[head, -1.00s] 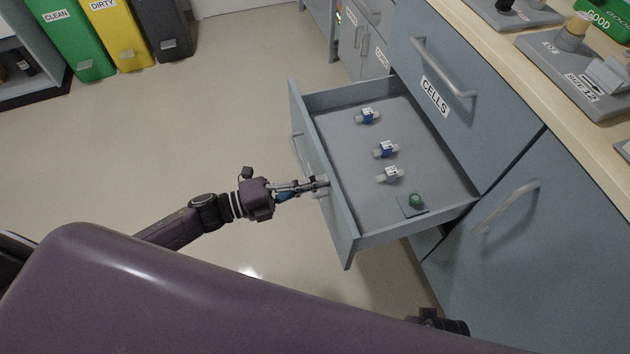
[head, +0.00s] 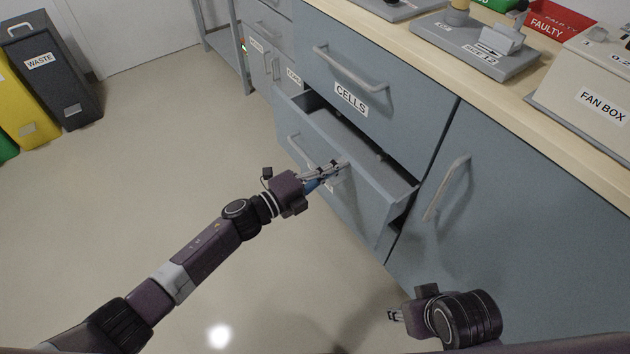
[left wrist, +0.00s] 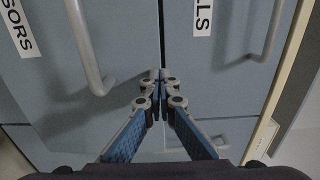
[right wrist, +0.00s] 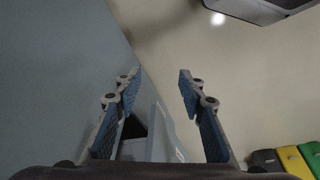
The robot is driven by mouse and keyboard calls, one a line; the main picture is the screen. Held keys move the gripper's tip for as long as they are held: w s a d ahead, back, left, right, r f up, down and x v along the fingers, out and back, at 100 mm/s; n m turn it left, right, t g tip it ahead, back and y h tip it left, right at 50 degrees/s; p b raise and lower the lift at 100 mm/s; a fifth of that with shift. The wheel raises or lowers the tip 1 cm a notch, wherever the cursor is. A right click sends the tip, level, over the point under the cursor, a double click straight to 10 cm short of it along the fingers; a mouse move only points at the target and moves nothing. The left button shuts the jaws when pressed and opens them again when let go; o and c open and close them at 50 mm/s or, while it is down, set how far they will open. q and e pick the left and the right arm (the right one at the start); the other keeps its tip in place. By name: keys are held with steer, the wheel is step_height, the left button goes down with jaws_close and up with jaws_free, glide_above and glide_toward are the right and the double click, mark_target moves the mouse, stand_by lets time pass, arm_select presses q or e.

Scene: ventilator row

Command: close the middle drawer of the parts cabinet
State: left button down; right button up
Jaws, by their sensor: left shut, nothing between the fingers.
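The middle drawer (head: 350,195) of the grey-blue parts cabinet stands partly open, below the top drawer labelled CELLS (head: 352,98). My right gripper (head: 394,315) hangs low in front of the cabinet. In the right wrist view its fingers (right wrist: 157,80) are apart and empty.
A cabinet door with a handle (head: 447,188) is right of the drawer. The worktop (head: 440,92) above carries a grey fixture (head: 478,50) and a FAN BOX (head: 595,85). A WASTE bin (head: 50,75) stands far left. The floor (head: 180,150) between is clear.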

arm_select(q)
steer(key=shift+b+x, duration=0.7)
steer(key=shift+x, duration=1.8)
